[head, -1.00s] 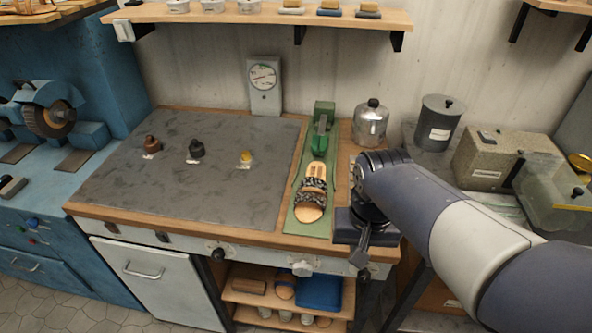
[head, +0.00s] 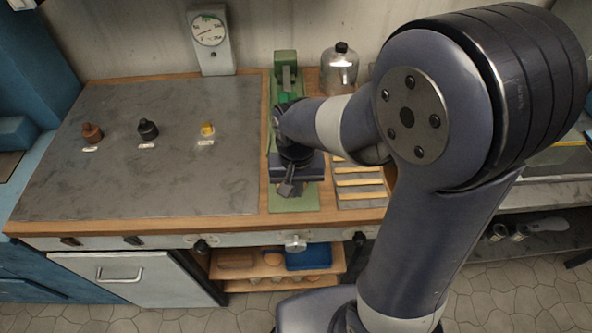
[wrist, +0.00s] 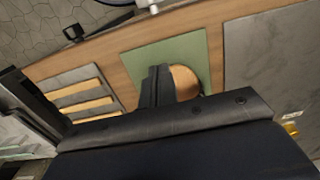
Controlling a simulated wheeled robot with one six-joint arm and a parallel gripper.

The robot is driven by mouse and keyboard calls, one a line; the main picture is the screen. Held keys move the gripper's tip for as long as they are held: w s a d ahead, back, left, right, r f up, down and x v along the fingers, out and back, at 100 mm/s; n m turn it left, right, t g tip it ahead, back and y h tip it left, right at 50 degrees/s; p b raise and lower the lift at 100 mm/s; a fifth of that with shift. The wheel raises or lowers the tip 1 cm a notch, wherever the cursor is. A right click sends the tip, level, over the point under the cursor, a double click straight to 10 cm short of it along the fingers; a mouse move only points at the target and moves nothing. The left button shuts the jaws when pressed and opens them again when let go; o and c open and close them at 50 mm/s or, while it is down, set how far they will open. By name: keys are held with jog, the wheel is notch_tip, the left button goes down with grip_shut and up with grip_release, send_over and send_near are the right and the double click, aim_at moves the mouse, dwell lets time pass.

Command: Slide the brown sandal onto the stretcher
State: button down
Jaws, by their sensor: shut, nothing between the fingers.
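The stretcher is a long green board with a green block (head: 286,75) at its back end. Its bare front end (head: 290,204) shows below my gripper. My gripper (head: 287,190) is over the front part of the board, its fingers shut with nothing between them. In the wrist view the shut fingers (wrist: 157,84) stand beside a rounded tan sandal end (wrist: 185,82) on the green board, overlapping its edge. I cannot tell whether they touch it. My arm and gripper hide the sandal in the head view, and its straps are hidden in the wrist view.
A metal pot (head: 340,70) stands at the back. A grey slab (head: 140,165) to the left holds three small knobbed pieces. A dial gauge (head: 209,32) stands behind it.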

jog(key=shift+w+d+f+p, duration=0.1)
jog(key=shift+w+f+p, duration=0.1)
jog(key=shift+w, duration=0.45)
jog(key=shift+w+a+f+p, duration=0.1)
jog(key=shift+w+p, duration=0.15)
jog(key=shift+w, duration=0.45)
jog(key=shift+w+d+f+p, duration=0.1)
jog(key=shift+w+f+p, duration=0.1)
jog(key=shift+w, duration=0.45)
jog(key=w, duration=0.6)
jog(key=w+p, duration=0.1)
jog(key=w, duration=1.3)
jog(key=shift+w+d, duration=0.15)
jog(key=shift+d, duration=0.2)
